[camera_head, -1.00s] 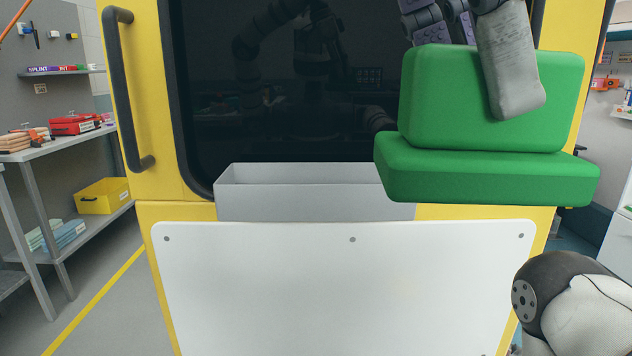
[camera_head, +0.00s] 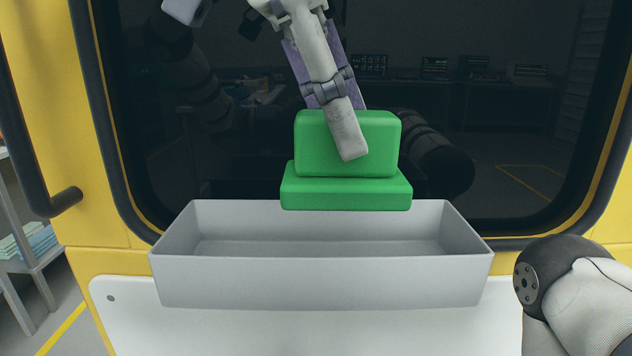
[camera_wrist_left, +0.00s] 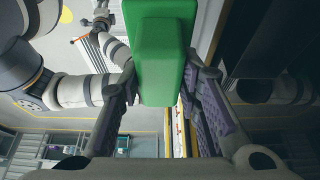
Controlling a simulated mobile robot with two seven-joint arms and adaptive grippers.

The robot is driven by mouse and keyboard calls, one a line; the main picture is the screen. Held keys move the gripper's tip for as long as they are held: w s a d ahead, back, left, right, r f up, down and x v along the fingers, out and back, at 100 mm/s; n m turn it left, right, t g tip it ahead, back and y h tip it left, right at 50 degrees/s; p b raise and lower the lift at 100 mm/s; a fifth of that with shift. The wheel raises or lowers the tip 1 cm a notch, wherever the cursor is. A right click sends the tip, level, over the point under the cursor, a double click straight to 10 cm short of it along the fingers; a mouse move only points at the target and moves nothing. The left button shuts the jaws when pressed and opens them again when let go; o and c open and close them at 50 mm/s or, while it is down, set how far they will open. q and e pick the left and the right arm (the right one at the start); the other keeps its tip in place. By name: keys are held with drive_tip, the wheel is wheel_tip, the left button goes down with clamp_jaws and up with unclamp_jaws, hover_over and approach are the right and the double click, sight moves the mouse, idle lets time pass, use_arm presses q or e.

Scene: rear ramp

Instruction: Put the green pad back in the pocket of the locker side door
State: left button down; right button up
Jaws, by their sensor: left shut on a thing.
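The green pad (camera_head: 346,193) has a wide lower slab and a narrower upper block. My left gripper (camera_head: 340,130) comes down from above and is shut on the upper block, one finger across its front face. In the left wrist view, the pad (camera_wrist_left: 158,50) sits between the two fingers (camera_wrist_left: 155,95). The grey pocket (camera_head: 320,281) is an open-topped box on the yellow door (camera_head: 95,264), below the dark window. The pad is over the pocket's back part in the head view, its bottom near the back rim; its exact depth is unclear. The pocket looks empty. My right gripper is out of view.
The dark window (camera_head: 540,130) stands right behind the pad and pocket. A black door handle (camera_head: 45,200) is at the left. A white panel (camera_head: 125,310) lies below the pocket. Shelving (camera_head: 30,250) stands at the far left.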

sight(315, 179)
use_arm(q)
drive_tip(key=f, duration=0.2)
drive_tip(key=w+a+f, duration=0.1)
drive_tip(key=f, duration=0.1)
drive_tip(key=w+a+f, duration=0.1)
drive_tip(key=f, duration=0.1)
drive_tip(key=shift+w+f, duration=0.2)
drive_tip(key=shift+w, duration=0.05)
drive_tip(key=shift+d+f, duration=0.1)
drive_tip(key=shift+f, duration=0.1)
drive_tip(key=shift+f, duration=0.5)
drive_tip(key=c, duration=1.2)
unclamp_jaws()
